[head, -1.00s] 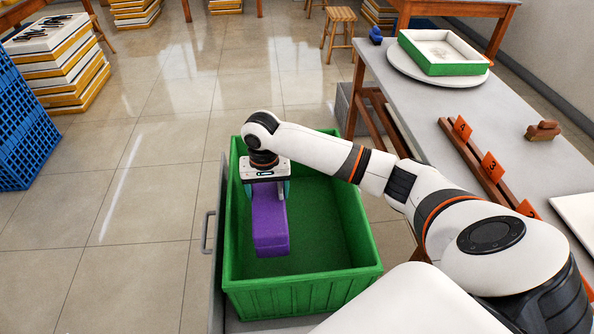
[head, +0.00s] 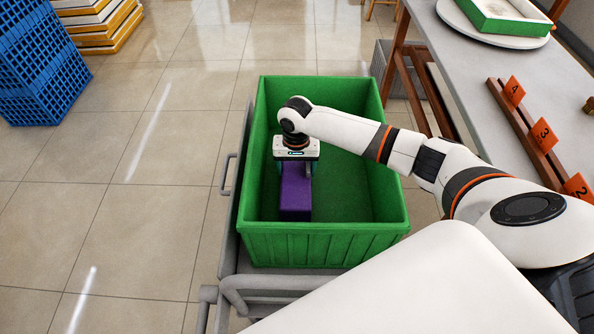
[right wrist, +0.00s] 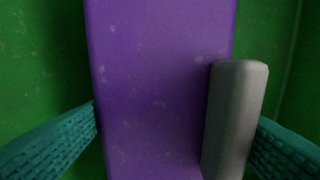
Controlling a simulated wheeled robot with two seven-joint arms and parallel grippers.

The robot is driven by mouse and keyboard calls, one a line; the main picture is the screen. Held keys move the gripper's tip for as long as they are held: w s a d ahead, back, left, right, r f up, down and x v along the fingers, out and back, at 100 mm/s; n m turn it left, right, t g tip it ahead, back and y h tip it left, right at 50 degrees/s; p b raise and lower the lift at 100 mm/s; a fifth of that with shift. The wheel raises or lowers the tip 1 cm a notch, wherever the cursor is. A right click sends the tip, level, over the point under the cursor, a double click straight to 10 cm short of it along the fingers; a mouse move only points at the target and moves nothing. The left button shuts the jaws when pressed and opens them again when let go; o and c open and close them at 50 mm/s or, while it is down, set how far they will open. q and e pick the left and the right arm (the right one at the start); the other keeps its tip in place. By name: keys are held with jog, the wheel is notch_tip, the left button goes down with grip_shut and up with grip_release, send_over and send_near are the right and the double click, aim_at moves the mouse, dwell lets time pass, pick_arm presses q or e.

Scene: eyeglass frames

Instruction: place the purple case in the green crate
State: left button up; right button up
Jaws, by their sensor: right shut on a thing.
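The purple case (head: 295,198) is inside the green crate (head: 325,243), toward its left side. My right gripper (head: 297,170) reaches down into the crate from above and is shut on the case. In the right wrist view the case (right wrist: 150,80) runs between the two teal fingers; the left finger meets its left edge. A grey block-like piece (right wrist: 235,115) lies along the case's right side, by the right finger; I cannot tell whether it is part of the case. Whether the case's underside touches the crate floor is hidden. My left gripper is not in view.
The crate rests on a grey cart with a side handle (head: 228,175). The crate's right part is empty. A grey table (head: 480,75) at the right holds a wooden rack with orange number tags (head: 543,133) and a green-edged tray (head: 500,22). Blue crates (head: 38,65) stand far left.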

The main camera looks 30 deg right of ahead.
aim_at(296, 168)
jog(key=shift+f, duration=1.05)
jog(key=shift+f, duration=0.15)
jog(key=o, duration=1.5)
notch_tip(296, 168, up, 12)
jog(key=shift+r+p, duration=0.2)
jog(key=shift+p, duration=0.6)
